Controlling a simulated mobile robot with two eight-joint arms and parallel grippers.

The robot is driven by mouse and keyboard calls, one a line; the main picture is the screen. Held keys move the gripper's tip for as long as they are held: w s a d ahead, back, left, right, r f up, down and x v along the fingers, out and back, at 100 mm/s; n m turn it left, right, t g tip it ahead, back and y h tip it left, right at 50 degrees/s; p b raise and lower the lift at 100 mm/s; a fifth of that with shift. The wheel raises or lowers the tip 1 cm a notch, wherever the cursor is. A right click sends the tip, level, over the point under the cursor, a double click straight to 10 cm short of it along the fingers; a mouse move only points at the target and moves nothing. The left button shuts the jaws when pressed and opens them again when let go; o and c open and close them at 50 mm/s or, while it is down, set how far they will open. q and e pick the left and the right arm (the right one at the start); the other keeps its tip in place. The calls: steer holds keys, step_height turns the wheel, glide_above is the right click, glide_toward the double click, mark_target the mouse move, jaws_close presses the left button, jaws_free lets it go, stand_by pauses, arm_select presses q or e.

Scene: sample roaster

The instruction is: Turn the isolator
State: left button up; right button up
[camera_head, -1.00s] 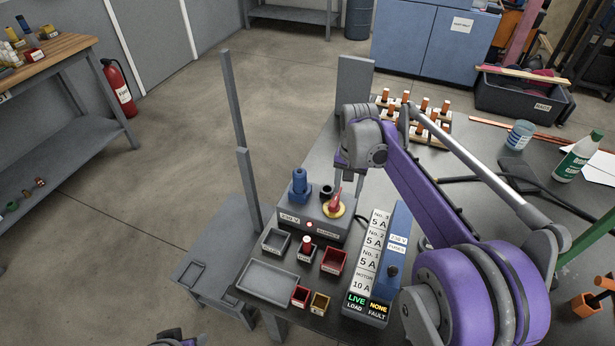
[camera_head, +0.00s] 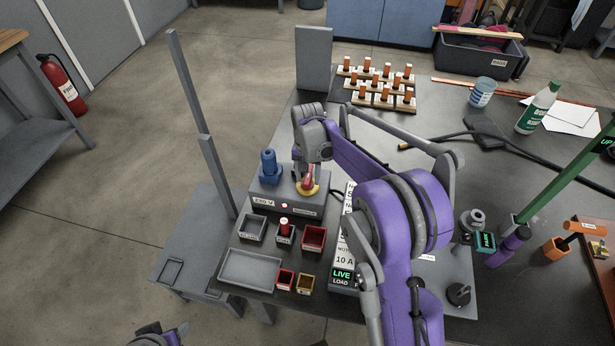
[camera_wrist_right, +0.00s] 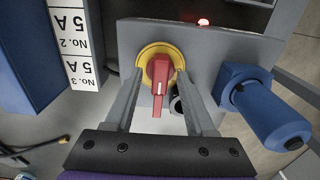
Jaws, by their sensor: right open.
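The isolator is a red handle (camera_head: 307,182) on a yellow round plate, mounted on a grey box (camera_head: 263,184) marked 230 V. My right gripper (camera_head: 305,172) is down over it from behind. In the right wrist view the red handle (camera_wrist_right: 158,92) lies between the two fingers of the open right gripper (camera_wrist_right: 164,80), one on each side. Its white mark points toward the gripper's palm. I cannot tell whether the fingers touch it. My left gripper does not show; only a piece of my left arm is at the bottom edge.
A blue plug-like part (camera_head: 268,163) stands beside the handle on the box; it shows large in the right wrist view (camera_wrist_right: 265,108). Small trays and a red button (camera_head: 284,227) lie in front. The panel shows a green LIVE display (camera_head: 342,274).

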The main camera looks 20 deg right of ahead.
steer(key=shift+f, duration=0.25)
steer(key=shift+c, duration=0.2)
jaws_close()
